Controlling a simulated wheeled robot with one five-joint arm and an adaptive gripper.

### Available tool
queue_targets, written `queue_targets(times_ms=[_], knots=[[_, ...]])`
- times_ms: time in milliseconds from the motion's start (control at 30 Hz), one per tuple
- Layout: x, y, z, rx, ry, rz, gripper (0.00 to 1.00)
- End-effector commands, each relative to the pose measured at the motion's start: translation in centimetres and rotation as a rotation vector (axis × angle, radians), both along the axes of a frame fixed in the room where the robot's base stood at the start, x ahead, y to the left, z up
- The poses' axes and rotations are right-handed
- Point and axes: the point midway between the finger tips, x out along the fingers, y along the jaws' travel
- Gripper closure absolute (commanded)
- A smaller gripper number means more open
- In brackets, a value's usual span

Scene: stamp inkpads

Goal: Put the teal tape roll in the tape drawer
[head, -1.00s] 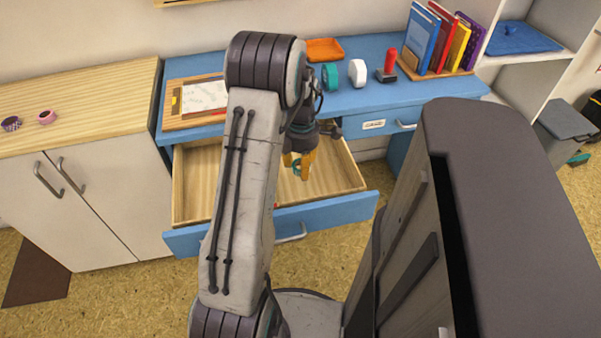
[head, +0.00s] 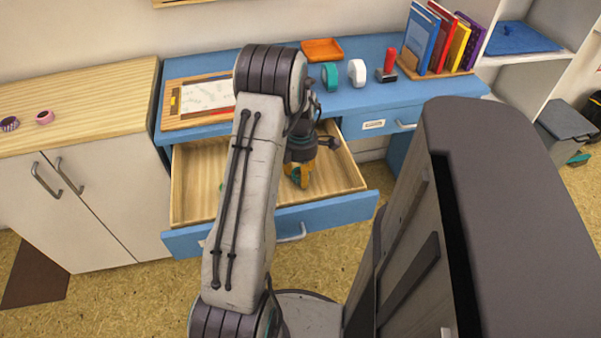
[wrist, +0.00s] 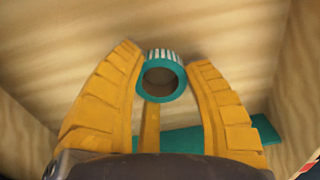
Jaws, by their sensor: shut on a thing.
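My gripper (head: 300,178) is down inside the open wooden drawer (head: 205,165) of the blue desk. In the wrist view, the yellow fingers (wrist: 168,75) are closed on a teal tape roll (wrist: 151,92) with a white-striped outer face, its round hole facing the camera. The fingers hide most of the roll in the head view. The drawer's pale wooden floor and walls (wrist: 70,45) surround it in the wrist view; I cannot tell whether the roll touches the floor. A flat teal thing (wrist: 195,138) lies behind the fingers there.
Two small rolls (head: 45,117) lie on the left cabinet. The drawer's blue front (head: 340,210) is near the arm.

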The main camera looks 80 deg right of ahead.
Motion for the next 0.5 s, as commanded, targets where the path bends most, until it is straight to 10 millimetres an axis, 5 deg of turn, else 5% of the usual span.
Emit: queue_targets(times_ms=[133,167,400,500], knots=[[0.01,0.01,-0.40,0.000,0.000,0.000,0.71],[0.00,0.01,-0.31,0.000,0.000,0.000,0.51],[0.01,0.01,-0.26,0.000,0.000,0.000,0.31],[0.01,0.01,-0.26,0.000,0.000,0.000,0.31]])
